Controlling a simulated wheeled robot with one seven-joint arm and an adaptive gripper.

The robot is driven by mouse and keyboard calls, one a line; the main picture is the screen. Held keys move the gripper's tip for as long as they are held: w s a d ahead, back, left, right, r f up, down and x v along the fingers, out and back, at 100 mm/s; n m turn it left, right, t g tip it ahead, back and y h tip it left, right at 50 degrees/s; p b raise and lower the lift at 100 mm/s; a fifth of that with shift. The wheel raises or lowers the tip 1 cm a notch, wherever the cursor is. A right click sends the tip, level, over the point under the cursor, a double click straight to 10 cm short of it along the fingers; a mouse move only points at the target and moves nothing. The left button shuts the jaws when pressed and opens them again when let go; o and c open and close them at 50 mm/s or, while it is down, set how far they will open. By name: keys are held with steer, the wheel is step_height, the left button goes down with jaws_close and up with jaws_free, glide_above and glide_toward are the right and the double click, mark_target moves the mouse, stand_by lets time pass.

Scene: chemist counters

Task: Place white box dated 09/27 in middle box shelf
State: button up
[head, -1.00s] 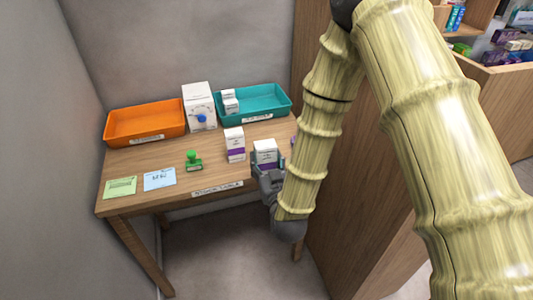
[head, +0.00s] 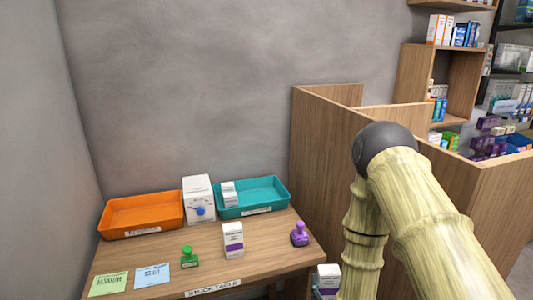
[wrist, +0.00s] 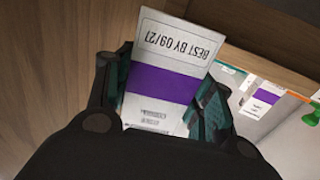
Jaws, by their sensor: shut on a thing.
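My gripper (wrist: 160,100) is shut on a white box (wrist: 165,48) with a purple band. Its printed "BEST BY 09/27" shows upside down in the wrist view. In the head view the held box (head: 329,271) is low, just off the right front edge of the table, and my arm hides much of the gripper. A wooden box shelf (head: 408,82) with blue and other small packs inside is on the right, beyond the counter; I cannot tell if it is the middle one.
The table (head: 215,262) holds another white-and-purple box (head: 233,240), a purple stamp (head: 300,233), a green stamp (head: 189,257), an orange tray (head: 142,214), a teal tray (head: 265,195) and a white dispenser box (head: 198,190). A wooden partition (head: 325,150) stands right of the table.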

steer(key=a+r+n+y, duration=0.1)
steer(key=a+r, duration=0.3)
steer(key=a, duration=0.5)
steer(key=a+r+n+y, duration=0.2)
steer(key=a+r, duration=0.3)
steer(key=a, duration=0.4)
steer(key=shift+w+g+y, duration=0.15)
steer(key=shift+g+y, duration=0.15)
steer(key=shift+y, duration=0.5)
steer(key=shift+a, duration=0.1)
steer(key=w+p, duration=0.1)
steer(key=w, duration=0.4)
steer(key=w+p, duration=0.1)
steer(key=w, duration=0.4)
steer(key=w+f+p, duration=0.1)
steer(key=w+p, duration=0.1)
steer(key=w, duration=0.3)
steer(key=shift+w+d+f, duration=0.1)
steer(key=shift+d, duration=0.1)
steer(key=shift+w+f+p, duration=0.2)
steer(key=shift+f+p, duration=0.1)
steer(key=shift+f, duration=0.3)
steer(key=shift+w+f+p, duration=0.2)
steer(key=shift+f+p, duration=0.05)
steer(key=shift+f, duration=0.85)
steer(key=shift+f, duration=0.25)
steer(key=o, duration=1.1)
steer(key=shift+c, duration=0.2)
